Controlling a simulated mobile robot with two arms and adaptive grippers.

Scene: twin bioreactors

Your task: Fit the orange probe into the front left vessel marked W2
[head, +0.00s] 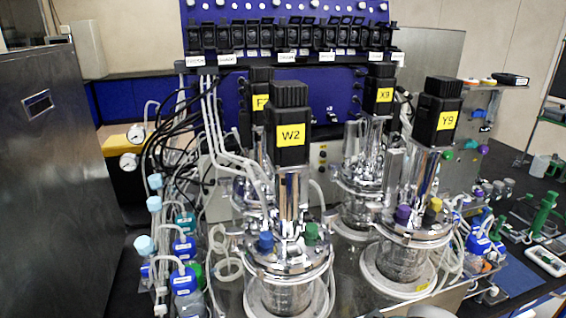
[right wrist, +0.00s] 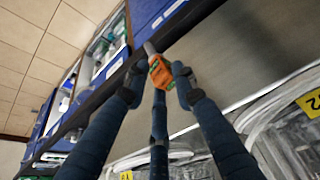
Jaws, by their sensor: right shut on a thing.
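The front left vessel (head: 287,296) stands in the middle foreground of the head view. It has a metal lid, a black motor on top and a yellow label reading W2 (head: 291,136). A blue cap (head: 265,241) and a green cap (head: 311,232) sit on its lid. I cannot tell which lid port is free. In the right wrist view my right gripper (right wrist: 159,82) is shut on the orange probe (right wrist: 161,71), which shows small between the dark fingertips. Neither gripper shows in the head view, and my left gripper is out of sight.
A vessel marked Y9 (head: 405,258) stands to the right, with a vessel marked X3 (head: 379,95) behind. Loose tubing and blue-capped bottles (head: 184,280) crowd the left side. A steel cabinet (head: 55,190) stands far left. Green-handled tools (head: 545,212) lie far right.

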